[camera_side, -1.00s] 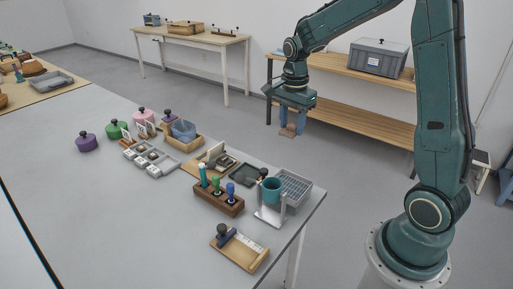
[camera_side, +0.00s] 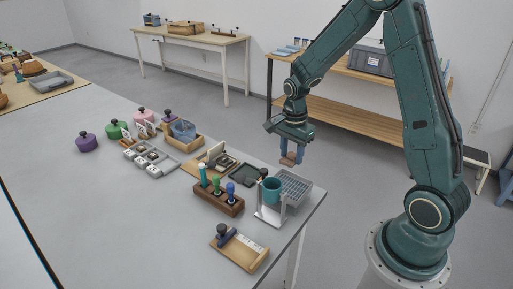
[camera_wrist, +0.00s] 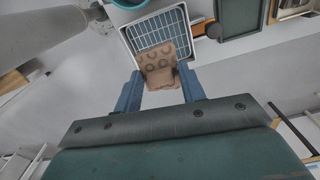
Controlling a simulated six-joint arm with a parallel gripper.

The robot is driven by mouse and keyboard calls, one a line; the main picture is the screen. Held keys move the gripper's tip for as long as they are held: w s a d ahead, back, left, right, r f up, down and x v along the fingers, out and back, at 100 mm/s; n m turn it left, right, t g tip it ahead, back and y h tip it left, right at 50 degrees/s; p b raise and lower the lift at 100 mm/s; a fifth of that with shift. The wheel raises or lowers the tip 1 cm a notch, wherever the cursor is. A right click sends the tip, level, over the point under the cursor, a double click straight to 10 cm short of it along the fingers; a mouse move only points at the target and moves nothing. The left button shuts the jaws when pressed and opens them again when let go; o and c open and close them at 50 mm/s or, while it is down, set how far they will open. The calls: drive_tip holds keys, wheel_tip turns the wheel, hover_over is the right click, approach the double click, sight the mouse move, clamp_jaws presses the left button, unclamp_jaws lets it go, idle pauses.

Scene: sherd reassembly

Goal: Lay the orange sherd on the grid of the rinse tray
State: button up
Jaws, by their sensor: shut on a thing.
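My gripper (camera_side: 290,149) is shut on the orange sherd (camera_side: 288,159), a tan-orange piece held between its blue fingers. In the wrist view the sherd (camera_wrist: 157,62) shows dark ring marks on its face and sits between the fingertips (camera_wrist: 160,84). The rinse tray (camera_side: 308,199) is a grey tray with a grid (camera_side: 293,184) near the table's corner. In the side view the sherd is held in the air beyond and above the tray. In the wrist view the grid (camera_wrist: 160,30) lies past the sherd, which covers part of its near end.
A teal cup (camera_side: 271,190) on a white stand is close beside the tray. A wooden rack (camera_side: 220,203) with several coloured-handled tools stands left of it. A dark tray (camera_side: 245,174) lies behind. The front left of the table is clear.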

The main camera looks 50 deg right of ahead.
hover_over(288, 187)
wheel_tip(288, 187, down, 7)
drive_tip(key=shift+r, duration=0.2)
drive_tip(key=shift+f, duration=0.1)
drive_tip(key=shift+f, duration=1.8)
drive_tip(key=shift+f, duration=0.15)
drive_tip(key=o, duration=1)
drive_tip(key=shift+r, duration=0.2)
wheel_tip(288, 187, up, 12)
drive_tip(key=shift+a+f, duration=0.15)
drive_tip(key=shift+f, duration=0.1)
drive_tip(key=shift+r, duration=0.25)
